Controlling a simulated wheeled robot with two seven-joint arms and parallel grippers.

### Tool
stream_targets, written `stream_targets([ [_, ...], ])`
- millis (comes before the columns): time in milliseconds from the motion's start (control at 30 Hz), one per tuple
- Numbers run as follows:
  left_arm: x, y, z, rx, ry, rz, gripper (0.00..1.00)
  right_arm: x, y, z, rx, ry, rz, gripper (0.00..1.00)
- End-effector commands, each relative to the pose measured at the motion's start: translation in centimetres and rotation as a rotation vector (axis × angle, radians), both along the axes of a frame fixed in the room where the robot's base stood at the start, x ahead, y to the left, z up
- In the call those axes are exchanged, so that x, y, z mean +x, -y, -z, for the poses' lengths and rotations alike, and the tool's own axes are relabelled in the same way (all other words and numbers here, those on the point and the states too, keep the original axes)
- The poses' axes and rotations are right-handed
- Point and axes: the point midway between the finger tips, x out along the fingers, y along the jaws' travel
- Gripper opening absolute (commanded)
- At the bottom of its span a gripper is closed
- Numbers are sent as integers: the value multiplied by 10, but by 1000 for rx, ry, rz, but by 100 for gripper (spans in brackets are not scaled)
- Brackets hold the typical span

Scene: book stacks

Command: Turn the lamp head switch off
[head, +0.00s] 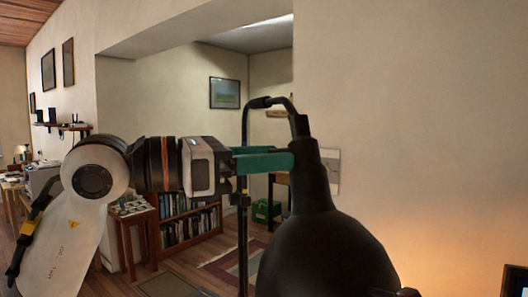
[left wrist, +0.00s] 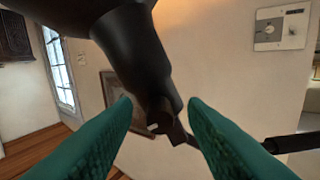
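A black lamp (head: 325,250) fills the lower right of the head view, its shade hanging from a narrow neck and a thin bent arm. Warm light glows on the wall beside it. My left gripper (head: 290,159) reaches in from the left, its green fingers level with the lamp's neck. In the left wrist view my left gripper (left wrist: 160,103) is open, and the lamp's neck (left wrist: 138,50) shows between the fingertips. A small pale peg (left wrist: 153,127) is at the neck's end; I cannot tell if it is the switch. Contact cannot be told. My right gripper is not in view.
The lamp's thin black upright (head: 242,245) stands left of the shade. A plain wall (head: 420,120) is behind the lamp. A low bookcase (head: 190,225) and a green box (head: 266,210) are farther back. A white wall panel (left wrist: 281,27) shows in the left wrist view.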

Motion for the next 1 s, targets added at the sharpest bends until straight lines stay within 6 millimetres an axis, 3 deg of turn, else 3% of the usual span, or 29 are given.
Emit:
stream_targets([
  [233, 0, 1, 0, 0, 0, 0, 39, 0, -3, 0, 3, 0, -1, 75],
  [500, 0, 0, 0, 0, 0, -1, 0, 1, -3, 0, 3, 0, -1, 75],
  [1000, 0, 0, 0, -46, -114, -2, 0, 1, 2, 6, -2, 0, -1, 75],
])
